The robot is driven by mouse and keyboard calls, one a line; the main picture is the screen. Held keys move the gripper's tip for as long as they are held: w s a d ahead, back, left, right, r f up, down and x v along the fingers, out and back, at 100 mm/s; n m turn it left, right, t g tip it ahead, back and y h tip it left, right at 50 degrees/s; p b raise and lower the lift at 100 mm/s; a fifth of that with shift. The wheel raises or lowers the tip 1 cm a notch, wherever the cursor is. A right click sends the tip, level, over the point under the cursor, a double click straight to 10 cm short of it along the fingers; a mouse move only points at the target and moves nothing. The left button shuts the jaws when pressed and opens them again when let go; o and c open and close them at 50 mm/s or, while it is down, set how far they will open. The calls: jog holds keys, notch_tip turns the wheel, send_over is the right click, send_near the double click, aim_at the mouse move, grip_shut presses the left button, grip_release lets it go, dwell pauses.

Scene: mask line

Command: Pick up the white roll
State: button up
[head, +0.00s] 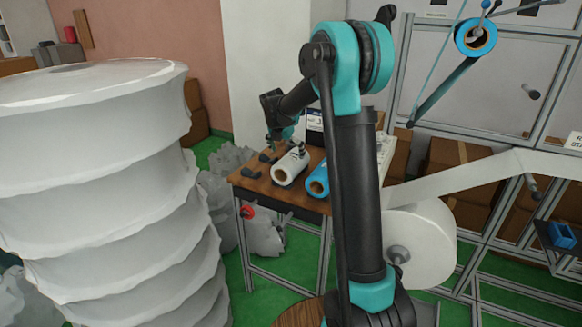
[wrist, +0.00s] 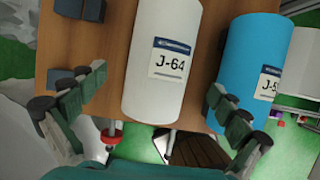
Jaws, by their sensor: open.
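The white roll (head: 290,168) lies on its side on a small wooden table (head: 262,188), with its open end facing me in the head view. In the wrist view the white roll (wrist: 165,105) carries a label reading J-64 and lies between the two fingers. My gripper (wrist: 156,84) is open, with one finger on each side of the roll and nothing held. The right finger shows in front of the gap between the white roll and the blue roll. In the head view my gripper (head: 285,132) is small, above the far part of the table; its fingers are hard to make out.
A blue roll (head: 318,181) lies close on the right of the white one; it also shows in the wrist view (wrist: 252,65). Dark blocks (wrist: 60,78) lie on the table left of the white roll. A large white stack (head: 100,190) fills the left foreground.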

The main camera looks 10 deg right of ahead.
jog(key=shift+x, duration=3.65)
jog(key=c, duration=1.4)
